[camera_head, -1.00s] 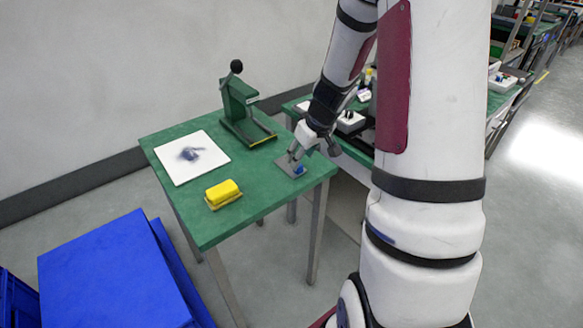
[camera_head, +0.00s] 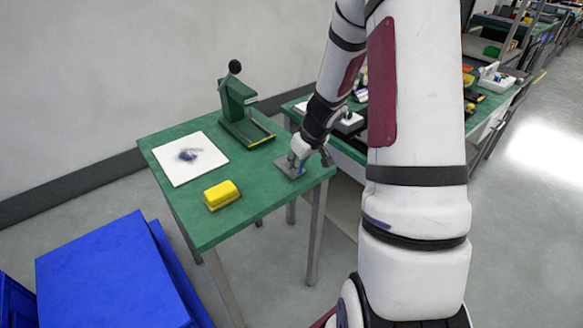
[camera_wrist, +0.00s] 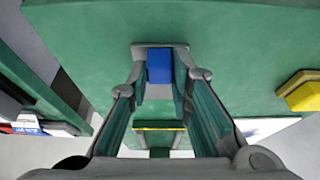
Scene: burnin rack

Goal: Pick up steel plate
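The steel plate (camera_head: 284,164) is a small grey square lying flat near the right side of the green table. A blue block (camera_head: 301,170) sits on it. My gripper (camera_head: 297,164) is low over the plate, pointing down. In the wrist view, the blue block (camera_wrist: 159,66) shows between my two spread fingers (camera_wrist: 160,85), with grey plate around it. The fingers look open, with a gap on each side of the block. The arm and gripper hide part of the plate in the head view.
On the green table (camera_head: 262,202) are a yellow block (camera_head: 221,194), a white board with a dark smudge (camera_head: 178,170) and a green press-like stand (camera_head: 238,110). A blue crate (camera_head: 115,275) stands at the left front. Another cluttered bench (camera_head: 345,150) is behind my arm.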

